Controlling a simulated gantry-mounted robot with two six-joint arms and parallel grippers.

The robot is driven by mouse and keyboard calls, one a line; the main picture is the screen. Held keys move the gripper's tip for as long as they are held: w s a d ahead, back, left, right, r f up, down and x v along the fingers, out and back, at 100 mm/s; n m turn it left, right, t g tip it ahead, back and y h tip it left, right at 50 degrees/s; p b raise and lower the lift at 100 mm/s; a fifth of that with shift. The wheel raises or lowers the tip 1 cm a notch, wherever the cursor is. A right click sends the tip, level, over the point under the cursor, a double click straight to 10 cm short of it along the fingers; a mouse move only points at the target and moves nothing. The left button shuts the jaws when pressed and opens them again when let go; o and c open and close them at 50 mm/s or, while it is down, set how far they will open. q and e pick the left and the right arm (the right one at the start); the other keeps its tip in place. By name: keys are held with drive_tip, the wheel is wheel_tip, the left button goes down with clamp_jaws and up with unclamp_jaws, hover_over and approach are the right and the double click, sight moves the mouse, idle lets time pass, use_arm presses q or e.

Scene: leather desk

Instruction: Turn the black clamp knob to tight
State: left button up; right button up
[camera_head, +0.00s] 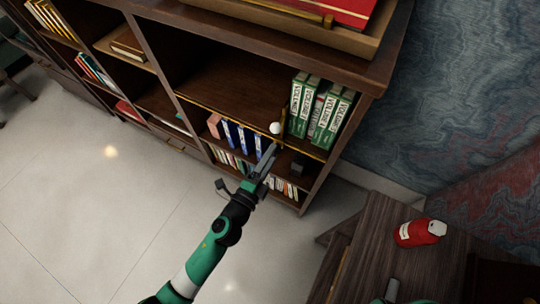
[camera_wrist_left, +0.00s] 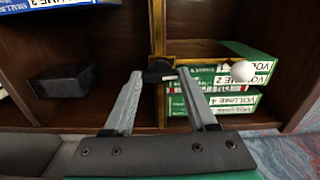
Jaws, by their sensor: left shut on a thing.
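The black clamp knob (camera_wrist_left: 158,72) sits on a brass fitting (camera_wrist_left: 158,30) at the shelf edge in the left wrist view. My left gripper (camera_wrist_left: 160,75) has a finger on each side of the knob and is shut on it. In the head view my left gripper (camera_head: 268,155) reaches to the shelf front, just below a white ball (camera_head: 275,128); its fingers hide the knob there. The white ball also shows in the left wrist view (camera_wrist_left: 243,71), right of the knob. A small part of my right gripper (camera_head: 392,289) shows at the bottom edge; its jaws cannot be made out.
Green volumes (camera_head: 320,108) stand on the shelf beside the brass fitting, with blue volumes (camera_head: 243,137) on the shelf below. A black box (camera_head: 299,165) sits on that lower shelf. A red bottle (camera_head: 420,232) lies on a dark wooden table (camera_head: 375,225) at right. The floor at left is clear.

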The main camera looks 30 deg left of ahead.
use_arm(q)
drive_tip(key=shift+m, duration=0.3)
drive_tip(key=o, duration=1.4)
drive_tip(key=shift+c, duration=0.2)
drive_tip(key=s+b, duration=0.1)
drive_tip(key=s, duration=1)
drive_tip(key=shift+s+a, duration=0.15)
drive_tip(key=shift+s, duration=0.15)
